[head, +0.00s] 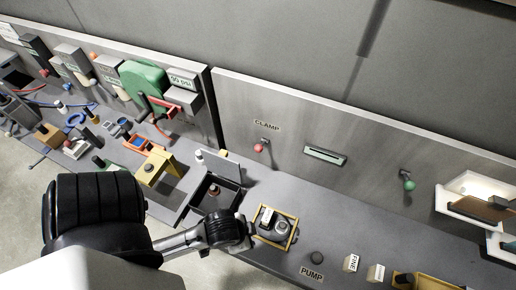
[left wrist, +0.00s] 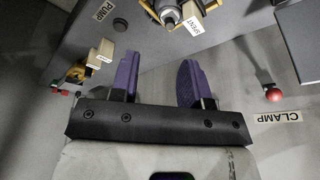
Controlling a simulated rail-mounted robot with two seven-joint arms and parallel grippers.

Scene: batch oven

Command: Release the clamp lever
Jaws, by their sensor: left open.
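The clamp lever (head: 259,148) is a short stem with a red ball knob, sticking out of the metal back panel just below the CLAMP label (head: 267,126). It also shows at the right of the left wrist view (left wrist: 273,95), beside the upside-down CLAMP label (left wrist: 278,117). My left gripper (left wrist: 158,75) has two purple fingers spread apart with nothing between them. The lever is to the right of the fingers there, clear of them. In the head view my left arm reaches in from the lower left; its fingers cannot be made out. My right gripper is not in view.
A yellow-framed holder (head: 292,238) stands on the bench near my left wrist. An open dark box (head: 190,203) is left of it. A green-knobbed lever (head: 408,184) and a slot (head: 325,156) are on the panel. The PUMP label (head: 311,273) marks the bench front.

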